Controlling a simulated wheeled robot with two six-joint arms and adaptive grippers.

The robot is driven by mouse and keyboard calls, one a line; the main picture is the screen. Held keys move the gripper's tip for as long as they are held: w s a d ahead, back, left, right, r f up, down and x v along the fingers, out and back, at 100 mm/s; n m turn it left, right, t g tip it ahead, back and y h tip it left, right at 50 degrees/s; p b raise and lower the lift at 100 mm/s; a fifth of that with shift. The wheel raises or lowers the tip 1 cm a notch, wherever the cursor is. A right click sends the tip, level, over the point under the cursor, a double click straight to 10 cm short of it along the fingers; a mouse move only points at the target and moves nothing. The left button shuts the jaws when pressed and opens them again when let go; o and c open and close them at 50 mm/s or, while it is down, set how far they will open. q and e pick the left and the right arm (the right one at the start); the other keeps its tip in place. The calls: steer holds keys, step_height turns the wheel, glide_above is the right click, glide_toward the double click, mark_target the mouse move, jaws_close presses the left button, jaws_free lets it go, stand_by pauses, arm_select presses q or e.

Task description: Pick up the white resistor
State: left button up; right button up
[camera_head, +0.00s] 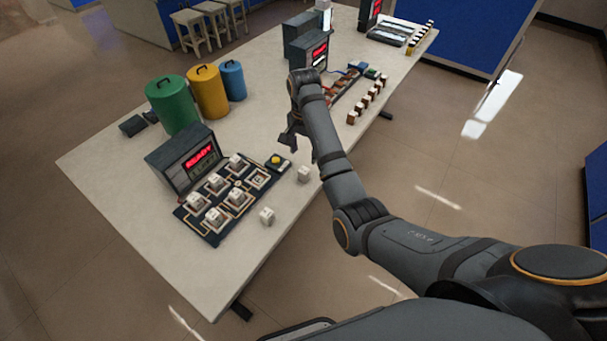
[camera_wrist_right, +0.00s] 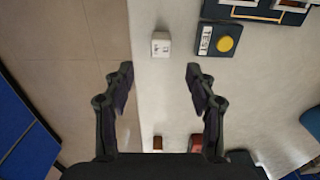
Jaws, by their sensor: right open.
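A loose white cube-shaped block (camera_head: 303,173) stands on the table near its front edge, right of the yellow button. It also shows in the right wrist view (camera_wrist_right: 161,46), with dark markings on it too small to read. A second loose white block (camera_head: 267,215) stands near the same edge, by the dark circuit board. Several similar white blocks sit on the board; I cannot tell which is the resistor. My right gripper (camera_head: 299,146) is open and empty above the table. In the right wrist view its fingertips (camera_wrist_right: 160,70) are spread, with the block just beyond the gap between them.
The circuit board (camera_head: 184,211) has a box with a red READY display (camera_head: 200,157) behind it. A TEST pad with a yellow button (camera_wrist_right: 227,44) is close to the block. Green, yellow and blue canisters (camera_head: 207,91) stand behind. Several brown-and-white pieces (camera_head: 366,102) line the edge farther along.

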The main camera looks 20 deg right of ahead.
mark_target(304, 170)
steer(key=shift+r, duration=0.15)
steer(key=shift+s+f, duration=0.1)
steer(key=shift+f, duration=0.15)
steer(key=f, duration=0.3)
steer(key=f+p, duration=0.1)
steer(key=f, duration=0.6)
steer(key=shift+w, duration=0.25)
jaws_close()
steer(key=shift+r+p, duration=0.1)
steer(key=shift+p, duration=0.25)
